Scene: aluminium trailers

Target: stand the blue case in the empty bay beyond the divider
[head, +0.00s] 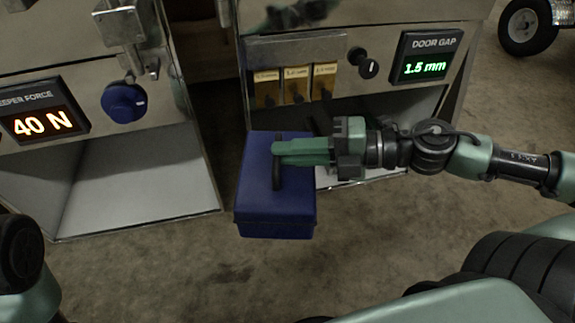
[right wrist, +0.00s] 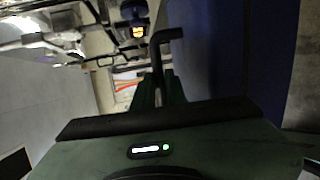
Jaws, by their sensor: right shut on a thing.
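The blue case (head: 258,195) is upright in front of the two bays, near the gap between them. My right gripper (head: 278,152) comes in from the right and is shut on the case's black handle (head: 277,172). In the right wrist view the handle (right wrist: 157,62) stands between the fingers, with the blue side of the case (right wrist: 240,45) at the right. The left bay (head: 135,185) looks empty. The right bay (head: 345,178) is partly hidden by the case and my arm. I cannot make out the divider clearly. My left gripper is not in view.
The left panel has a 40 N display (head: 44,124) and a blue knob (head: 124,102). The right panel has a 1.5 mm display (head: 424,66), a black knob (head: 363,63) and yellow switches (head: 297,83). Bare floor (head: 170,270) lies in front.

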